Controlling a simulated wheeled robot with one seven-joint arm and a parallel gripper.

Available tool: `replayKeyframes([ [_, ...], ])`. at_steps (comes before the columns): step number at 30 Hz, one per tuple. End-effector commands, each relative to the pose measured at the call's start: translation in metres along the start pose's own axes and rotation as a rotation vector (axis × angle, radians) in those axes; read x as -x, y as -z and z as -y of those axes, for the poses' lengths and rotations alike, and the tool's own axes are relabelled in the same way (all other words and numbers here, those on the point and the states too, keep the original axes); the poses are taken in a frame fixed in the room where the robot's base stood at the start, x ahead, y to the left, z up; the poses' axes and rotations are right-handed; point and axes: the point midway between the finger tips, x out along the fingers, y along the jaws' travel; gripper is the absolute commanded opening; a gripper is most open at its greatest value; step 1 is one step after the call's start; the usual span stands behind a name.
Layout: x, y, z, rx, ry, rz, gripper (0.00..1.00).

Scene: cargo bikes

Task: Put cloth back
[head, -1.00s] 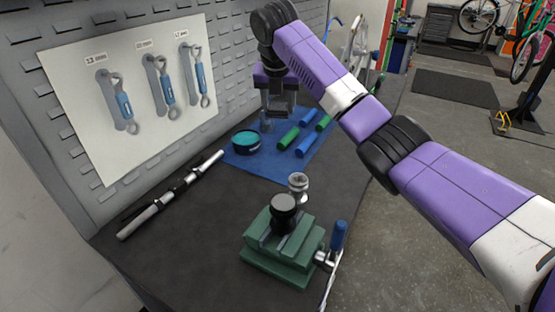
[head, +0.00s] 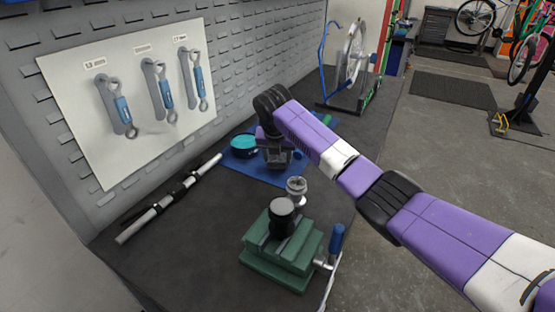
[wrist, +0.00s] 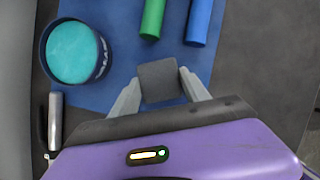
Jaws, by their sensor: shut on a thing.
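My gripper (wrist: 160,90) is shut on a small dark grey, squarish piece (wrist: 160,82), which looks like the cloth. In the head view the gripper (head: 277,154) is low over the blue mat (head: 240,174). I cannot tell whether the grey piece touches the mat. A round dark blue tin with a teal top (head: 244,145) stands left of the gripper; it is at upper left in the wrist view (wrist: 75,54). A green roll (wrist: 152,18) and a blue roll (wrist: 200,22) lie beyond the fingers; my arm mostly hides them in the head view.
A green vise (head: 283,255) holding a dark round part stands nearer on the bench, with a small metal cup (head: 296,186) behind it. A silver-black bar tool (head: 170,198) lies along the wall. Wrenches (head: 160,88) hang on a white panel. A wheel stand (head: 350,70) is at the back.

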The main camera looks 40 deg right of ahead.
Motion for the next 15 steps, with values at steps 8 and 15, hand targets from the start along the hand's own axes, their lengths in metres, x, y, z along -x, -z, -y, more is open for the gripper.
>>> replayKeyframes([
  [8,-0.01,0.0042,-0.0003,0.0,-0.001,0.001,0.16],
  [15,-0.0128,0.0055,-0.0005,0.0,-0.002,0.0,0.59],
])
